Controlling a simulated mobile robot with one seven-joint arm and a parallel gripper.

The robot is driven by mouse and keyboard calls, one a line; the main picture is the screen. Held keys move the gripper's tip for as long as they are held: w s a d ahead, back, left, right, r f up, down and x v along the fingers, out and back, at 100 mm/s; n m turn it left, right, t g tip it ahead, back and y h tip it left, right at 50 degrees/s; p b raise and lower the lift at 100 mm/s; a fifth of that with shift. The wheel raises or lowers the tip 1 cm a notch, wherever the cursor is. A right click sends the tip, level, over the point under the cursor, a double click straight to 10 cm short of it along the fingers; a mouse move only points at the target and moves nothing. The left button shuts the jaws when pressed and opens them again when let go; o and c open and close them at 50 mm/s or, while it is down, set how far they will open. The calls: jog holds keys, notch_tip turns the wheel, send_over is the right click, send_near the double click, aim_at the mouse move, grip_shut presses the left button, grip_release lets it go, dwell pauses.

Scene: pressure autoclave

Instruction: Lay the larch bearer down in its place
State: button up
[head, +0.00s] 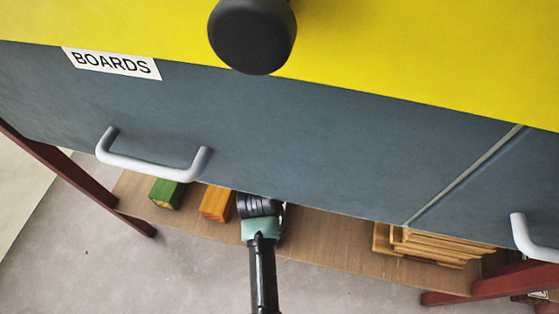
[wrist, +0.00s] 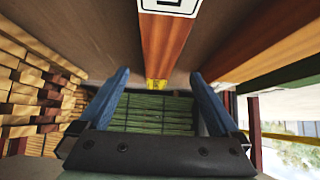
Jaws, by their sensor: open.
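My gripper (head: 262,207) is reaching in under the grey drawer front in the head view. In the wrist view, my gripper (wrist: 161,74) is open, with its blue fingers on either side of an orange-brown bearer (wrist: 165,42) and a visible gap to each. This bearer carries a white label and has a yellow patch at its far end. I take it to be the larch bearer, but the label is cut off. In the head view my gripper hides it. An orange bearer (head: 215,203) and a green bearer (head: 167,192) lie left of my gripper on the shelf.
The brown shelf (head: 335,235) is bare between my gripper and a stack of boards (head: 435,246) on the right. Above hang the drawer front (head: 300,140) and its grey handle (head: 152,165). Green boards (wrist: 150,113) stand beyond the fingers in the wrist view.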

jog(key=shift+p+v, duration=0.65)
jog(key=shift+v, duration=1.2)
